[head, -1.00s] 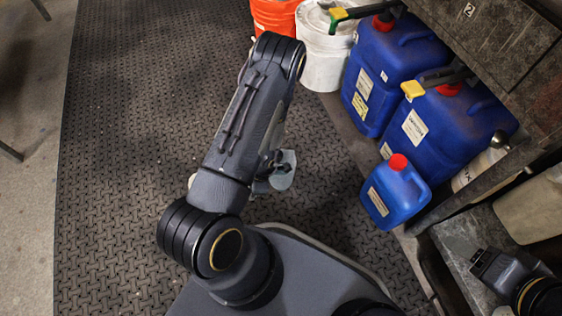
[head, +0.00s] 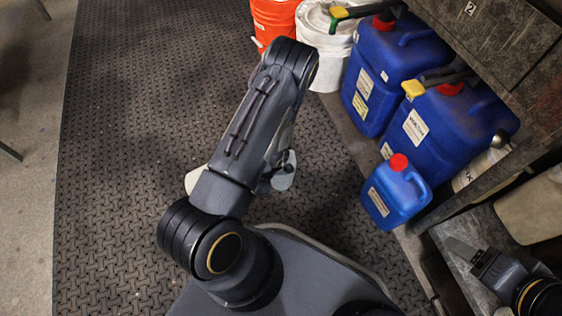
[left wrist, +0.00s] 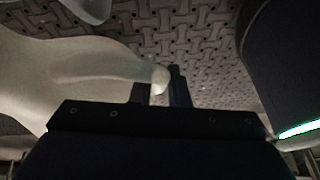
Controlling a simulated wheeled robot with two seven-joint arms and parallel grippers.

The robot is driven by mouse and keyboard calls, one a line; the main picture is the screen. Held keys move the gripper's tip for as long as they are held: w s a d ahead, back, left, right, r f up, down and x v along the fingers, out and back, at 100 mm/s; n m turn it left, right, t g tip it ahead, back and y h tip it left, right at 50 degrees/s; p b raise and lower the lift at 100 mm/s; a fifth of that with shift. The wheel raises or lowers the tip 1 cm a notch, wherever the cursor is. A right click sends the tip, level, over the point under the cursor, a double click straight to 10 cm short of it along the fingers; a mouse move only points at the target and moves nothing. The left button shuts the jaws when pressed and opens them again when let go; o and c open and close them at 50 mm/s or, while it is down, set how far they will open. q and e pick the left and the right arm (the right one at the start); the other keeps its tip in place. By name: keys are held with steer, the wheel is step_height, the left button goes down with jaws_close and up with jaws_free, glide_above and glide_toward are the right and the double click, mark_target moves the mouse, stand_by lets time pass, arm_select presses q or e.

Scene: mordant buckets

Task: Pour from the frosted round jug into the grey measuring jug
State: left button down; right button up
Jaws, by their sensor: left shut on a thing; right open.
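In the left wrist view, my left gripper (left wrist: 168,90) is shut on a part of the pale frosted jug (left wrist: 70,80), whose body spreads to the left. In the head view, my left arm hides most of the jug and the left gripper. A cream-white piece (head: 194,179), likely the jug, shows left of the arm. A small translucent grey piece (head: 284,178) shows to its right; I cannot tell what it is. I cannot pick out the grey measuring jug for certain. My right gripper (head: 463,250) is open and apart from the jug, at the lower right.
Blue canisters (head: 380,75) with red caps, a small blue canister (head: 396,190), a white bucket (head: 325,45) and an orange bucket (head: 275,20) stand on the right. A dark wooden rack (head: 500,45) borders them. The textured mat (head: 120,130) on the left is clear.

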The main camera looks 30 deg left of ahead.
arm_select(q)
steer(key=shift+w+d+r+g+y, duration=0.55)
steer(key=shift+r+g+y, duration=0.05)
steer(key=shift+r+g, duration=0.2)
stand_by(0.7)
steer(key=shift+r+g+y+p, duration=0.35)
steer(key=shift+r+g+y, duration=0.2)
steer(key=shift+r, duration=0.2)
stand_by(0.6)
steer(key=shift+w+d+g+y+b, duration=0.15)
steer(key=shift+w+g+y+b, duration=0.1)
steer(key=shift+g+y+b, duration=0.45)
stand_by(0.7)
steer(key=shift+w+d+r+g+y, duration=0.2)
steer(key=shift+r+g+y, duration=0.25)
steer(key=shift+r, duration=0.15)
stand_by(3.1)
